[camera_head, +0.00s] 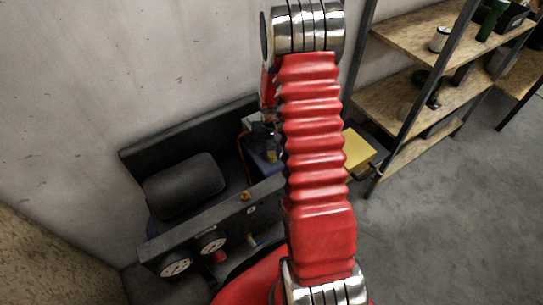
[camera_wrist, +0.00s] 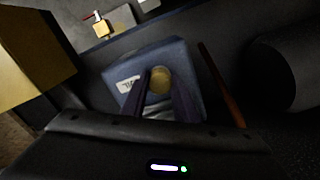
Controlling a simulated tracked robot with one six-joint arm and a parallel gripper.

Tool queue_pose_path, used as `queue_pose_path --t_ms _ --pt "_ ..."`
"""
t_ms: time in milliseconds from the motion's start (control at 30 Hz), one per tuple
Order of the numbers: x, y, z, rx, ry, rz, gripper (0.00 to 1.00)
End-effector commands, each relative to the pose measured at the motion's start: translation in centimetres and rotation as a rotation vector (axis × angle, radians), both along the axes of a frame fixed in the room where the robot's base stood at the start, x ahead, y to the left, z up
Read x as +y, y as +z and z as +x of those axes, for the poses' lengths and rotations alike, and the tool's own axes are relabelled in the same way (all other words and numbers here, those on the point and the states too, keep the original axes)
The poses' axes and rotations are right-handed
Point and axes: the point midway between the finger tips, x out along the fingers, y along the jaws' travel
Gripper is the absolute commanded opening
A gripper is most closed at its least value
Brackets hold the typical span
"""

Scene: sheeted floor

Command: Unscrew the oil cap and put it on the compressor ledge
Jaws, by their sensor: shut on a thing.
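The round brass-coloured oil cap (camera_wrist: 160,80) is between the two dark fingers of my gripper (camera_wrist: 160,92) in the wrist view. The fingers are shut on it. Below it is a blue block (camera_wrist: 188,62) with a white label (camera_wrist: 128,84). I cannot tell whether the cap is still seated on the block. In the head view the blue block (camera_head: 262,166) is partly hidden behind my red arm, with a small brass-coloured spot at its top. The dark compressor (camera_head: 215,215) stands against the wall. I cannot tell which surface is its ledge.
A brass fitting with a red handle (camera_wrist: 101,27) lies beyond. Two gauges (camera_head: 175,264) face front. A yellow-topped box (camera_head: 358,152) and wooden shelves (camera_head: 425,80) stand right; floor there is clear.

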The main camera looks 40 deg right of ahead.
Motion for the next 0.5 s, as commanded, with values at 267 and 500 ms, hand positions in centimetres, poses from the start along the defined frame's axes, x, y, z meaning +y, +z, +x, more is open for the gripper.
queue_pose_path --t_ms 267,500 --pt "-0.01 0.01 0.01 0.000 0.000 0.000 0.02" --pt "-0.01 0.01 0.00 0.000 0.082 0.000 0.00"
